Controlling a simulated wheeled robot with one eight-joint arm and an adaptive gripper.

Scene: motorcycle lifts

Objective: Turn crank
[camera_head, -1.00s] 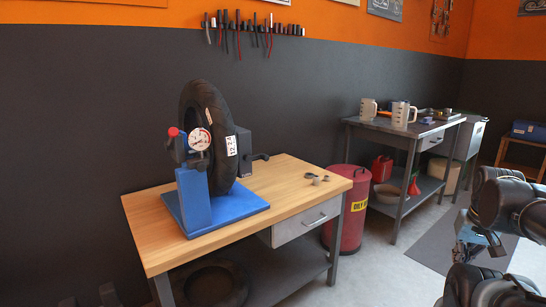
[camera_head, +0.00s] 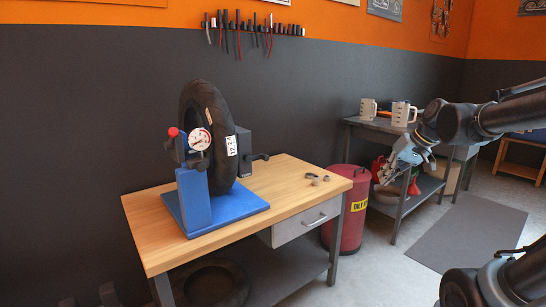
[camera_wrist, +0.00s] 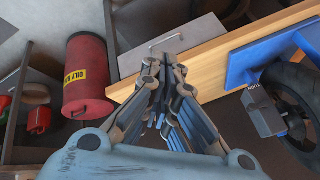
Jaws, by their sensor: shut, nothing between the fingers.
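A tire stand with a blue base (camera_head: 240,203) sits on the wooden bench and holds an upright black tire (camera_head: 217,115). A dark crank-like handle (camera_head: 261,157) sticks out from the grey box (camera_head: 244,145) right of the tire. A red knob (camera_head: 173,132) is beside the gauge (camera_head: 199,139) on the left. My gripper (camera_head: 385,178) is right of the bench, apart from the stand, shut and empty. In the wrist view my gripper (camera_wrist: 163,62) points toward the bench's drawer edge; the grey box (camera_wrist: 265,114) is to its right, and the handle is hard to make out there.
The wooden bench (camera_head: 150,222) has small metal rings (camera_head: 316,178) near its right edge. A red oily-waste bin (camera_head: 349,215) stands between this bench and a grey metal bench (camera_head: 372,126) with jugs (camera_head: 400,113). Floor is open in front, with a grey mat (camera_head: 468,235).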

